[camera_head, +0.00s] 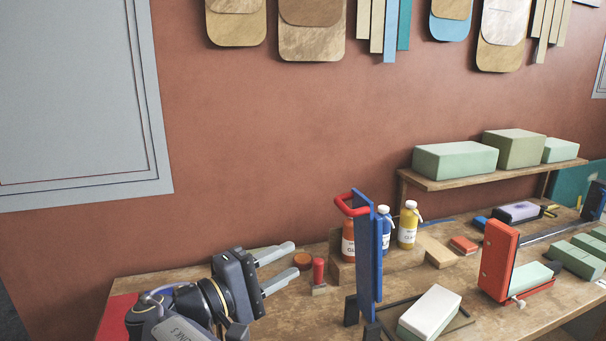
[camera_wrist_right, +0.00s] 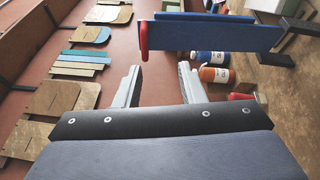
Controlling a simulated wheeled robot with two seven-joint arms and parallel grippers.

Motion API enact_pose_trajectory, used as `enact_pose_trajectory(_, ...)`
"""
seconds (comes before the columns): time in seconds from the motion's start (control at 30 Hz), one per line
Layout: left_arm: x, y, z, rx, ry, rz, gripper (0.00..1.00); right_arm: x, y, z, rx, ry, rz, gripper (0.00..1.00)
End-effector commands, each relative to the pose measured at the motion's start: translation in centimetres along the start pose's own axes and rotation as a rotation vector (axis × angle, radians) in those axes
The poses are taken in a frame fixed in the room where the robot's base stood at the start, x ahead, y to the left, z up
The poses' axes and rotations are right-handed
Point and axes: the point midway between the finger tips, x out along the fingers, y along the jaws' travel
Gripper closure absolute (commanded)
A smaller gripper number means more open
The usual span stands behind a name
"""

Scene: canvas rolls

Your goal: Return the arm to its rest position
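My right gripper (camera_head: 292,259) is at the lower left of the head view, above the bench. Its two grey fingers point right and stand apart with nothing between them. The right wrist view also shows the open, empty gripper (camera_wrist_right: 160,68). An upright blue panel (camera_head: 368,250) with a red handle (camera_head: 346,203) stands on the bench to the right of the gripper, clear of the fingers. In the right wrist view the blue panel (camera_wrist_right: 215,34) lies beyond the fingertips. My left gripper is not in view.
Glue bottles (camera_head: 408,225) stand behind the blue panel. A small red-topped object (camera_head: 319,272) is near the fingers. A pale green block (camera_head: 430,312) and an upright red frame (camera_head: 497,262) are on the bench (camera_head: 290,325) to the right. A shelf (camera_head: 490,176) holds green blocks.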

Motion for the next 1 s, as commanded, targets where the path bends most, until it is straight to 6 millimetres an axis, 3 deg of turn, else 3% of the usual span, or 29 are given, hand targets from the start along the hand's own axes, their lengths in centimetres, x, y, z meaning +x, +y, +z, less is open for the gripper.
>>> enact_pose_trajectory(0.17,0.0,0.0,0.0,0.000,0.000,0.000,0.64,4.9,-2.5,1.9,-0.031,-0.027,-0.177,0.64)
enact_pose_trajectory(0.33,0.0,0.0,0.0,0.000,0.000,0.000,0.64,10.2,-6.4,5.2,-0.044,-0.054,-0.433,0.64)
enact_pose_trajectory(0.43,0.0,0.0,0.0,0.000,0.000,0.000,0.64,13.6,-10.2,9.1,-0.022,-0.073,-0.672,0.64)
enact_pose_trajectory(0.53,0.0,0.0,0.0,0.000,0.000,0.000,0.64,15.3,-14.4,14.0,0.050,-0.082,-0.949,0.64)
enact_pose_trajectory(0.67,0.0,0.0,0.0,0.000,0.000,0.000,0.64,14.7,-18.3,19.9,0.214,-0.079,-1.259,0.64)
enact_pose_trajectory(0.8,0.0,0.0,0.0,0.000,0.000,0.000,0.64,11.8,-20.7,25.0,0.465,-0.070,-1.510,0.64)
enact_pose_trajectory(1.0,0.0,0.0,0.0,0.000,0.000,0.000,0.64,6.7,-22.1,29.4,0.874,-0.062,-1.693,0.64)
